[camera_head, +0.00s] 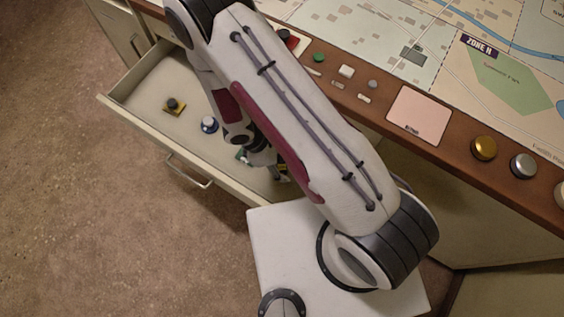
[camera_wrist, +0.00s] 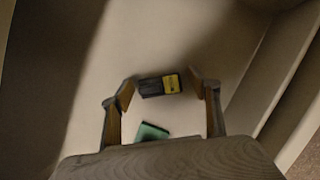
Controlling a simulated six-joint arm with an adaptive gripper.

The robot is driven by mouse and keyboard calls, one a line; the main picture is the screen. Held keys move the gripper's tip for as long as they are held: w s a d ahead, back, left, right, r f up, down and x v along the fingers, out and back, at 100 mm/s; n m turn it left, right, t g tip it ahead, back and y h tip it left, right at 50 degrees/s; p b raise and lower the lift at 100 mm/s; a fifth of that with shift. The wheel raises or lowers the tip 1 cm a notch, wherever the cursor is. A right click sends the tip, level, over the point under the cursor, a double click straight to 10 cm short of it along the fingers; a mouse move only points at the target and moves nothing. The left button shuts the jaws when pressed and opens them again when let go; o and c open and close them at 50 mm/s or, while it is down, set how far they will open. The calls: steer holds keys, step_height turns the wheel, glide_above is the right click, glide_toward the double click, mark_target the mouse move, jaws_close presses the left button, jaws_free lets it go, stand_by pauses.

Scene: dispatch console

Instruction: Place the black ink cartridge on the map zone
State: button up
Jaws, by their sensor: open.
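The black ink cartridge (camera_wrist: 151,87) with a yellow label lies on the floor of the open drawer. In the wrist view it is between the tips of my gripper (camera_wrist: 161,84), which is open with a finger on either side. I cannot tell whether the fingers touch it. In the head view my gripper (camera_head: 268,168) is down in the drawer, largely hidden by my arm, and only a bit of the cartridge's yellow label (camera_head: 283,167) shows. The map (camera_head: 400,25) on the console top has a green zone (camera_head: 510,82) labelled "ZONE H" at the right.
The drawer (camera_head: 150,78) is pulled out. A green item (camera_wrist: 151,132) lies near the cartridge. A yellow-based black knob (camera_head: 174,106) and a blue-and-white item (camera_head: 209,124) are farther left. Buttons and a pink pad (camera_head: 418,115) line the console's brown edge.

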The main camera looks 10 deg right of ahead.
mark_target(282, 160)
stand_by(0.4)
steer(key=c, duration=1.3)
steer(key=shift+r, duration=0.1)
steer(key=shift+r, duration=4.9)
